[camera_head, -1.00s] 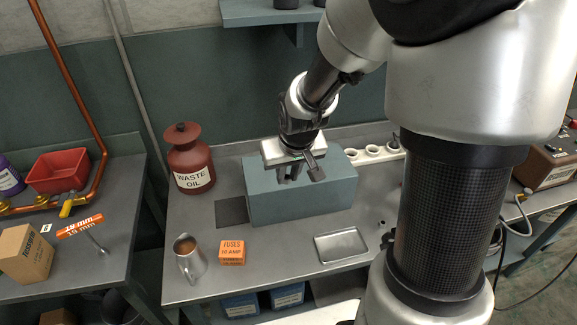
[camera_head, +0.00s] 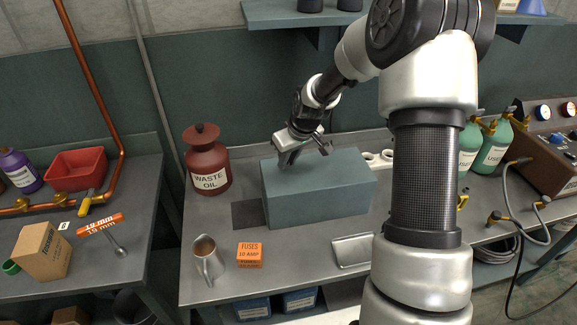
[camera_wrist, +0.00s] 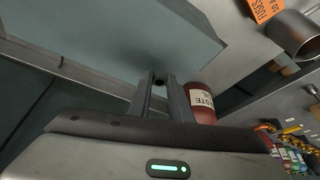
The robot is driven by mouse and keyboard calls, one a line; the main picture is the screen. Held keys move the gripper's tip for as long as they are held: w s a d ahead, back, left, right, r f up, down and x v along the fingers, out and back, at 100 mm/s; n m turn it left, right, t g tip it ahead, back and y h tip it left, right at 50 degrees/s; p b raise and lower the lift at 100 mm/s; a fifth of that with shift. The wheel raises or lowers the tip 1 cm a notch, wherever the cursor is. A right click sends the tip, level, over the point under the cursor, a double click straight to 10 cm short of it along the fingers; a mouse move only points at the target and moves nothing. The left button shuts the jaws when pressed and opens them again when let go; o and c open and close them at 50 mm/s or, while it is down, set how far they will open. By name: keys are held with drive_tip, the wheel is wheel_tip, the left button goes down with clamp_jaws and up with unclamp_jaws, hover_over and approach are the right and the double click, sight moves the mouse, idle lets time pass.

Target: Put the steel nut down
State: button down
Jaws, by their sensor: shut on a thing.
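My gripper (camera_head: 287,160) is over the left part of the top of the blue-grey block (camera_head: 318,196), fingers pointing down. In the wrist view its two fingers (camera_wrist: 160,88) are close together. A small dark piece with a hole, the steel nut (camera_wrist: 158,80), shows between the fingertips. In the head view the nut is too small or hidden to make out. The block fills the upper part of the wrist view (camera_wrist: 110,35). I cannot tell whether the nut touches the block.
A waste oil can (camera_head: 207,165) stands left of the block. A steel jug (camera_head: 208,262), a fuses box (camera_head: 249,255) and a shallow metal tray (camera_head: 352,251) are in front. Green bottles (camera_head: 492,148) stand at the right. The bench between box and tray is clear.

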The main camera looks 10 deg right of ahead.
sight(287, 167)
drive_tip(key=shift+f, duration=1.25)
drive_tip(key=shift+f, duration=0.25)
drive_tip(key=c, duration=1.6)
unclamp_jaws()
drive_tip(key=shift+r, duration=0.1)
drive_tip(key=shift+r, duration=0.5)
drive_tip(key=v, duration=1.1)
drive_tip(key=shift+s+r, duration=0.15)
drive_tip(key=shift+s, duration=0.05)
drive_tip(key=shift+o, duration=0.4)
